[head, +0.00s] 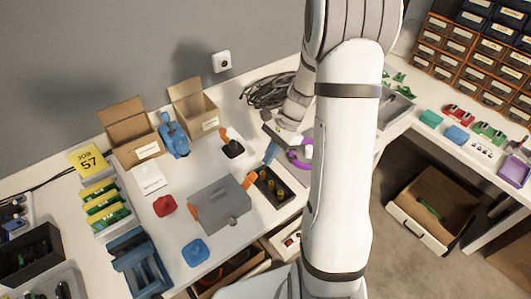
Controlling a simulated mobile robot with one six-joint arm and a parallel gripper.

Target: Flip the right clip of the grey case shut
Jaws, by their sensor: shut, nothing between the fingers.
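The grey case (221,207) sits closed on the white worktop, in the middle of the head view. An orange clip (247,181) sticks out at its right end, apparently raised rather than flat against the case. Another orange part (194,212) shows at its left end. My gripper (270,156) is above and to the right of the case, pointing down, with its blue fingers together and nothing held. It looks apart from the right clip, though the exact gap is hard to judge.
A black tray with yellow pieces (283,198) stands right of the case. A black-based object with an orange handle (232,148) stands behind. A red piece (164,206) and a blue piece (195,251) lie left and in front. A purple ring (298,153) is partly hidden by my arm.

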